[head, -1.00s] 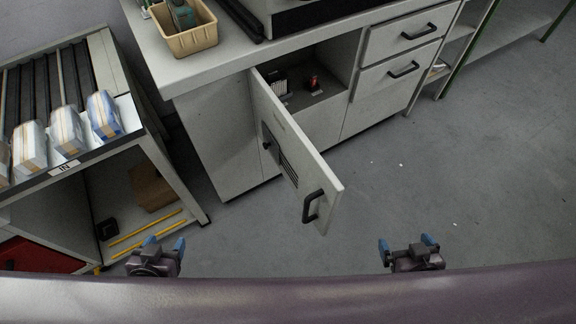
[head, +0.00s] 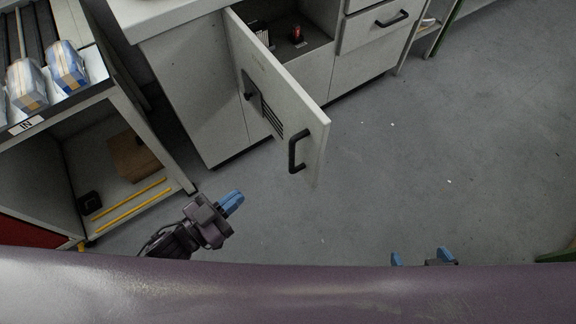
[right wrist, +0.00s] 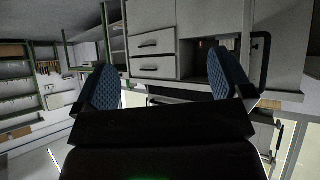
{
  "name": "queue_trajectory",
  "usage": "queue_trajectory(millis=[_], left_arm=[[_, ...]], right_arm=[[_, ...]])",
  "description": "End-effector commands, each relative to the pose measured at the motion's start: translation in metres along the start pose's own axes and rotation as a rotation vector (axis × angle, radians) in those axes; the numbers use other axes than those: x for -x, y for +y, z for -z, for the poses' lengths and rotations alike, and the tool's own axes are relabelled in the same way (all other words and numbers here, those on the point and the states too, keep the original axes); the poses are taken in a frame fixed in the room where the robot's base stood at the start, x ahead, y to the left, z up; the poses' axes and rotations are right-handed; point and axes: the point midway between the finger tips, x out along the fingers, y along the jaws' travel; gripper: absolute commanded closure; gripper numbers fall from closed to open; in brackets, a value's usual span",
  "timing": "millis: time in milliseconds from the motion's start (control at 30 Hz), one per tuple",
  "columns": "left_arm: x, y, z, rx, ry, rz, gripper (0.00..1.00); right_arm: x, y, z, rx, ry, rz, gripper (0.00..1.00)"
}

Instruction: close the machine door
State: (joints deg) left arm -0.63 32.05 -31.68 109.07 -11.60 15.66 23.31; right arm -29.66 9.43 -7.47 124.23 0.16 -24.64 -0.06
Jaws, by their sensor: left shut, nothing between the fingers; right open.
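The machine door (head: 276,92) is a light grey panel that stands open, swung out from the cabinet (head: 200,85). It has a black handle (head: 296,152) near its free edge and dark vent slots. The handle also shows in the right wrist view (right wrist: 261,62). My left gripper (head: 232,203) is shut and empty, below and left of the handle, apart from the door. My right gripper (head: 424,258) is open and empty at the lower edge of the head view, right of the door. Its two blue fingers stand apart in the right wrist view (right wrist: 163,88).
Inside the open cabinet is a small red item (head: 297,34). Drawers with a black handle (head: 392,18) are right of it. A shelf unit (head: 95,110) with wrapped packs (head: 66,66) on top stands at left. The grey floor (head: 400,170) right of the door is clear.

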Motion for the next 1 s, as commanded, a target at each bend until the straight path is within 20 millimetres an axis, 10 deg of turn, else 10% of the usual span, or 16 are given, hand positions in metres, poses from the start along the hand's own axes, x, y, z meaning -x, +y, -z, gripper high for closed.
queue_trajectory(millis=[1000], left_arm=[[-0.131, 0.002, 0.003, 0.035, 0.014, -0.005, 1.0]], right_arm=[[-0.011, -0.005, -0.02, -0.002, -0.038, 0.01, 0.03]])
